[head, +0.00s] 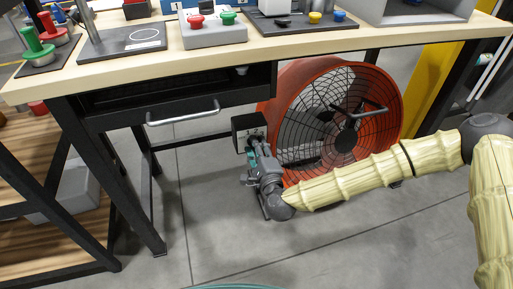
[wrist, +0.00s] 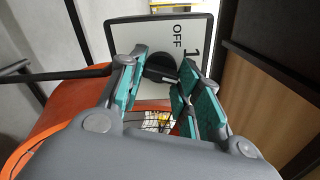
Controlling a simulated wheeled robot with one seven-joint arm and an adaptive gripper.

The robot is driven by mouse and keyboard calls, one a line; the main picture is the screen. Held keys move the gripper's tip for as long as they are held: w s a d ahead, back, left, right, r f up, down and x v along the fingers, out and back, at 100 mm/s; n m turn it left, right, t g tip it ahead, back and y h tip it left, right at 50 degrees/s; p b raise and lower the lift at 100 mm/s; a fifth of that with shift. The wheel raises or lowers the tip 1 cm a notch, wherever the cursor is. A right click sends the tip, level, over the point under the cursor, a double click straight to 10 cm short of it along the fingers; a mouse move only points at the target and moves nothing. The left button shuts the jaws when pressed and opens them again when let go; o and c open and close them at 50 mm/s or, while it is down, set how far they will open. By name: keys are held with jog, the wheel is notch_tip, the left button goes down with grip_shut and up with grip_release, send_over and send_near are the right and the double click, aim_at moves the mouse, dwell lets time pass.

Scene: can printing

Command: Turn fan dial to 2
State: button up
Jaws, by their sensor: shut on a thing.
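The orange fan (head: 283,95) stands on the floor under the workbench, its black wire grille facing out. Its black control box (head: 247,124) is on its left side. In the wrist view the box's white face (wrist: 125,35) shows OFF and a 1; a 2 cannot be seen. The black dial (wrist: 158,66) is in the middle of that face. My gripper (wrist: 167,66) has its teal-padded fingers on both sides of the dial and is shut on it. My gripper also shows in the head view (head: 253,152), at the box. The dial's pointer is hidden by the fingers.
The workbench (head: 290,40) stands above, with a handled drawer (head: 180,118) left of the box. A wooden shelf unit (head: 40,190) is at the left. A yellow post (head: 430,85) stands right of the fan. The floor (head: 330,245) in front is clear.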

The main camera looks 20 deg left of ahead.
jog(key=o, duration=1)
jog(key=shift+s, duration=0.1)
jog(key=v, duration=1.2)
jog(key=shift+f, duration=0.1)
